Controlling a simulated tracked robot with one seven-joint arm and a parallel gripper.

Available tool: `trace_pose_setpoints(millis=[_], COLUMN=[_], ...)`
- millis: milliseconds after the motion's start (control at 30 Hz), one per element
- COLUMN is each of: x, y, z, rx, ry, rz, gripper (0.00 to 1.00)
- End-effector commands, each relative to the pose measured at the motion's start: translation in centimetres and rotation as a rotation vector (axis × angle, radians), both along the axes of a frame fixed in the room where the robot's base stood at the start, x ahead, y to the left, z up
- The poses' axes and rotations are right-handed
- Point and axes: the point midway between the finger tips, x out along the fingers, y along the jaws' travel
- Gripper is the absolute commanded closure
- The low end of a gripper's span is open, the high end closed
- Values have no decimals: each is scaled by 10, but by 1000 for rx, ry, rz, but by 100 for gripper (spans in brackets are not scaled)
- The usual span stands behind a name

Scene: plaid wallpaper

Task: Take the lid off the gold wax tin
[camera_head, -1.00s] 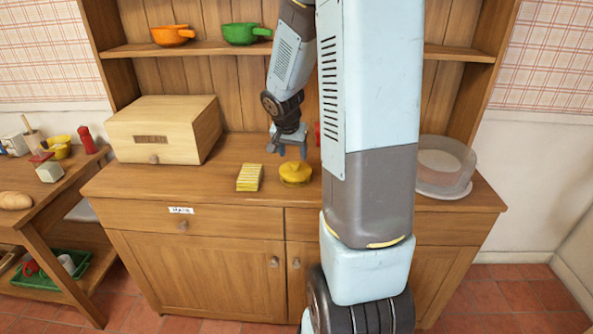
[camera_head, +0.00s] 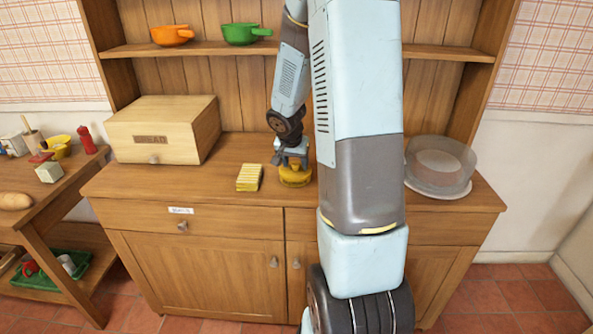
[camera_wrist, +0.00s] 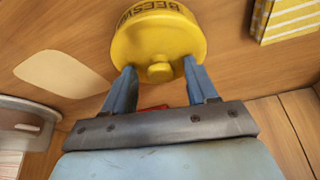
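The gold wax tin (camera_head: 295,179) stands on the wooden dresser top, with its lid on. In the wrist view the tin (camera_wrist: 175,38) is yellow, with dark, upside-down lettering and a small round knob (camera_wrist: 160,72) on the lid. My gripper (camera_head: 292,161) is right above the tin, pointing down. In the wrist view my gripper (camera_wrist: 158,68) is open, with one blue finger on each side of the knob and visible gaps between. The fingers overlap the lid's edge in view; I cannot tell whether they touch it. My gripper hides part of the tin's top in the head view.
A yellow striped cloth (camera_head: 249,177) lies just left of the tin. A wooden bread box (camera_head: 165,129) stands further left, and a clear cake dome (camera_head: 440,162) stands at the right. The front-left dresser top is clear.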

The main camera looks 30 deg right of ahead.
Motion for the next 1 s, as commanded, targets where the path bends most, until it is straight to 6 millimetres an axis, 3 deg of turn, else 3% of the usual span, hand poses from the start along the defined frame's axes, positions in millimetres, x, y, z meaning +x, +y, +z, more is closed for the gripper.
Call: trace_pose_setpoints(millis=[67, 567, 833, 1000], x=[0, 0, 0, 0], y=[0, 0, 0, -1], z=[0, 0, 1, 16], rx=[0, 0, -1, -2], ry=[0, 1, 1, -3], rz=[0, 0, 0, -2], gripper=[52, 99, 99, 99])
